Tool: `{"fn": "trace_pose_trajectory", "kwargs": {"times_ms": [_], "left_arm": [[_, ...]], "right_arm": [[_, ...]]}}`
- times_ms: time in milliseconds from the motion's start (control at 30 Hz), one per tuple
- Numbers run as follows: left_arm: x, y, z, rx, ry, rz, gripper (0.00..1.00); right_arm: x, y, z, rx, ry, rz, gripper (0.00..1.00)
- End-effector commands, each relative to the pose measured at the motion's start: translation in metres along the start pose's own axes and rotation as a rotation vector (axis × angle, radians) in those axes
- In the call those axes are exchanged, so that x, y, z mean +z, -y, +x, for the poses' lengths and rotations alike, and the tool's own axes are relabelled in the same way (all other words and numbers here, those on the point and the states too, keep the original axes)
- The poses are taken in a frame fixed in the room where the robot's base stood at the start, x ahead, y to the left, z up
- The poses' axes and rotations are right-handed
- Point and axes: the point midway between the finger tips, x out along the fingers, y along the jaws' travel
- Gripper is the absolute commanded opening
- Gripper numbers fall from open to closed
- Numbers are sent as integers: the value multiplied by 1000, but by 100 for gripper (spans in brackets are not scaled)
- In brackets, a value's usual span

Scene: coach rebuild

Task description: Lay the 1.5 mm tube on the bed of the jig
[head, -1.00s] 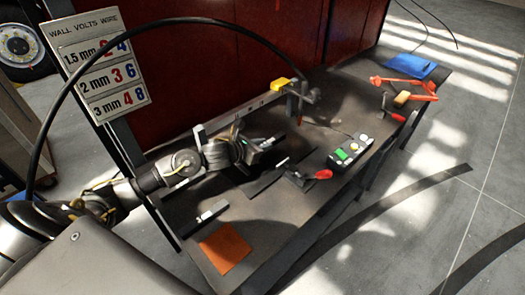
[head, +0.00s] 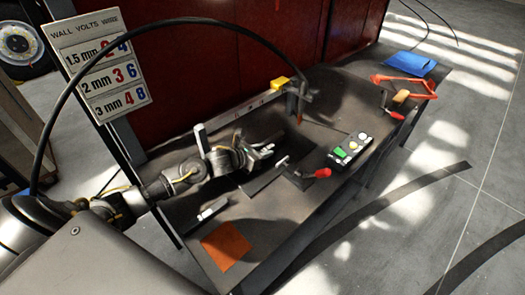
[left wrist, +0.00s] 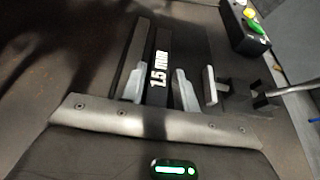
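The 1.5 mm tube (left wrist: 161,45) is a dark bar with white lettering, seen in the left wrist view. My left gripper (left wrist: 161,82) has its two pale fingers close against both sides of it. In the head view the same gripper (head: 266,151) is low over the table, just left of the jig; the tube is hard to make out there. The jig (head: 299,178) is dark, with a red-handled clamp (head: 322,173). Its clamp parts also show right of the fingers in the left wrist view (left wrist: 236,97). Whether the tube touches the bed is unclear. My right gripper is out of view.
A button box (head: 349,149) stands right of the jig. A labelled bar (head: 207,212) and an orange sheet (head: 226,246) lie at the near end. A yellow-topped clamp (head: 282,84) stands at the back. A blue cloth (head: 408,64) and red tool (head: 407,84) lie far right.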

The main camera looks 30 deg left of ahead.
Motion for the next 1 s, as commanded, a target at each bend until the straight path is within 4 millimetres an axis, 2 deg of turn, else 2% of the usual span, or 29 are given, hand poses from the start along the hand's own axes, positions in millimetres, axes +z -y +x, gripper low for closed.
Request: {"fn": "trace_pose_trajectory", "kwargs": {"times_ms": [167, 267, 500, 700, 833, 1000], "left_arm": [[5, -2, -4, 4, 2, 1, 32], [2, -2, -18, 3, 2, 3, 32], [0, -1, -69, 2, -1, 5, 32], [0, -2, -104, 3, -1, 3, 32], [2, -1, -116, 2, 1, 2, 32], [3, -1, -122, 2, 2, 0, 32]], "right_arm": [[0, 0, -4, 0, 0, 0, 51], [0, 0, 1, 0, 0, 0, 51], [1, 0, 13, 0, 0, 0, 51], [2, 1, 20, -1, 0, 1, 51], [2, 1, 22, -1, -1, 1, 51], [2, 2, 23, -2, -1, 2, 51]]}}
